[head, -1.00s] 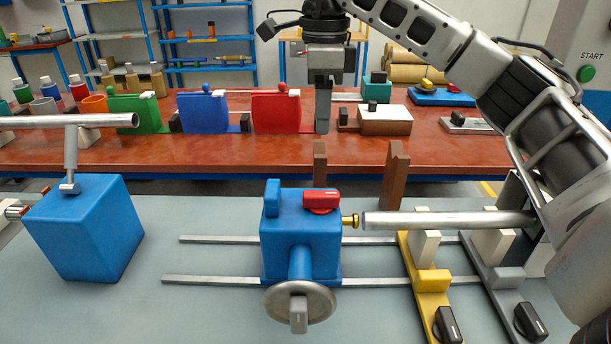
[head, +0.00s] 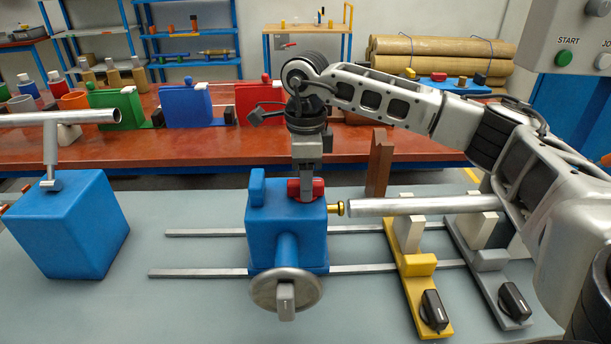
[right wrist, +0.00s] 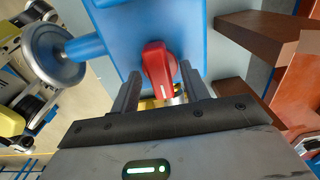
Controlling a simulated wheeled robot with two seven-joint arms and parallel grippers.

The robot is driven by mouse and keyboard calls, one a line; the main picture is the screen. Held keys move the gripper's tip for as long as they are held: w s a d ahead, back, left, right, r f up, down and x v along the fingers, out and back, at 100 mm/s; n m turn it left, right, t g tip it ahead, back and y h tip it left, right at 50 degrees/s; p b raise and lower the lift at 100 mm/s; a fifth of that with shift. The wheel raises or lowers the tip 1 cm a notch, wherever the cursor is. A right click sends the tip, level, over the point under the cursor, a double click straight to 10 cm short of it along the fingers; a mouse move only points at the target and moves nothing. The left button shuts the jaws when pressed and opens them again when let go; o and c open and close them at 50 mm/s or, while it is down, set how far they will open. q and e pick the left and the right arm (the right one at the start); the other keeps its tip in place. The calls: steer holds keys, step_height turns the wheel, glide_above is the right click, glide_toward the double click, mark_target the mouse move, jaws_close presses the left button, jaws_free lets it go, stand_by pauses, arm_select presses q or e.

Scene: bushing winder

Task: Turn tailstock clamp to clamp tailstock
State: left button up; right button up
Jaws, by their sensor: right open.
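The blue tailstock (head: 285,238) stands on two rails, with a handwheel (head: 286,290) at its front and a brass tip (head: 337,208) on its right side. The red tailstock clamp knob (head: 318,188) sits on its top. My right gripper (head: 306,195) points down at the red knob from above. In the right wrist view its two open fingers (right wrist: 158,90) stand on either side of the red knob (right wrist: 158,72), with visible gaps. My left gripper is not in view.
A metal tube (head: 425,205) lies right of the brass tip, over a yellow support (head: 421,265) and a grey support (head: 490,262) with black knobs. A brown post (head: 379,165) stands behind. A blue block (head: 65,228) stands at left.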

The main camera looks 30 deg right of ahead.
jaws_close()
steer(key=c, duration=1)
jaws_free()
steer(key=c, duration=1)
jaws_free()
steer(key=shift+m, duration=0.3)
steer(key=c, duration=1)
jaws_free()
steer(key=m, duration=0.3)
steer(key=c, duration=1)
jaws_free()
steer(key=m, duration=0.3)
steer(key=shift+m, duration=0.3)
steer(key=c, duration=1)
jaws_free()
steer(key=m, duration=0.6)
steer(key=shift+p, duration=0.4)
steer(key=c, duration=1)
jaws_free()
steer(key=shift+w+r+m, duration=0.1)
steer(key=shift+m, duration=0.3)
steer(key=c, duration=1)
jaws_free()
